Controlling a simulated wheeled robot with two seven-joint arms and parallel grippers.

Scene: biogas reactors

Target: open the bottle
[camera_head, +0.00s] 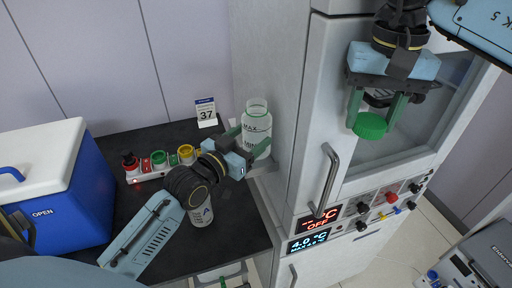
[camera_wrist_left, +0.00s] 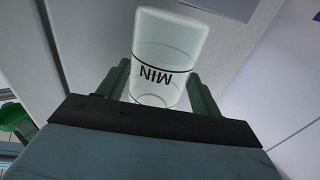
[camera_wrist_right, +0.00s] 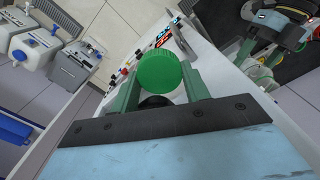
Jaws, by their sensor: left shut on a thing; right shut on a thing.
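The bottle (camera_head: 257,125) is clear to whitish with MAX and MIN marks and an open top, upright beside the white cabinet. My left gripper (camera_head: 243,143) is shut on its body; the bottle also shows between the fingers in the left wrist view (camera_wrist_left: 168,60). The green cap (camera_head: 370,125) is off the bottle, held by my right gripper (camera_head: 378,108) in front of the cabinet's upper door. It also shows between the fingertips in the right wrist view (camera_wrist_right: 161,70).

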